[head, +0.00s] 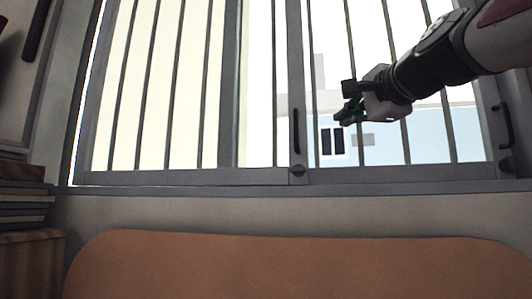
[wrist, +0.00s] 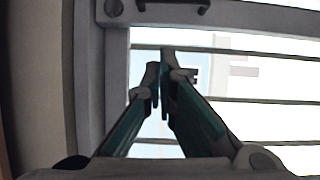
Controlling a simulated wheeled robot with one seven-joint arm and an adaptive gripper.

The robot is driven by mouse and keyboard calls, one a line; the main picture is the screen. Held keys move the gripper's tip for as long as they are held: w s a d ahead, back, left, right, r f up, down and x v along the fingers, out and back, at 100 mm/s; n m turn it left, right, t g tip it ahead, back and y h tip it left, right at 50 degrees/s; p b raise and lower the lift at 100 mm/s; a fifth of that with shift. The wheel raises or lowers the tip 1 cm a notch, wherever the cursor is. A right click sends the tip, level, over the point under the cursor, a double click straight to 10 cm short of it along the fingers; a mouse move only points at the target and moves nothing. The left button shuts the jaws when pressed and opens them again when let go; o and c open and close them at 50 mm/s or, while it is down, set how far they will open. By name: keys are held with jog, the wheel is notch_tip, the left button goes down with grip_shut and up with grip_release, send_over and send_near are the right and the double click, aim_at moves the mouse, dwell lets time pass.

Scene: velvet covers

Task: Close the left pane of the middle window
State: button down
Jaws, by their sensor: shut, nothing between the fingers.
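The middle window (head: 230,178) has grey frames and vertical bars. A grey upright (head: 293,60) with a dark handle (head: 296,130) stands near its centre, left of my gripper. I cannot tell for certain which sash is the left pane. My gripper (head: 346,102) is in front of the barred section right of this upright, apart from the handle. In the wrist view its teal fingers (wrist: 160,75) are together and empty, with bars beyond them.
A second dark handle (head: 508,125) is on the upright at the right. An orange-brown rounded backrest (head: 290,265) stands below the sill. Stacked books (head: 22,197) lie at the left. The space before the left bars is clear.

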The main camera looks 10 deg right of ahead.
jog(key=r, duration=0.1)
jog(key=p, duration=0.3)
send_near(304, 133)
jog(key=w, duration=0.4)
jog(key=shift+a+f, duration=0.2)
jog(key=shift+a, duration=0.05)
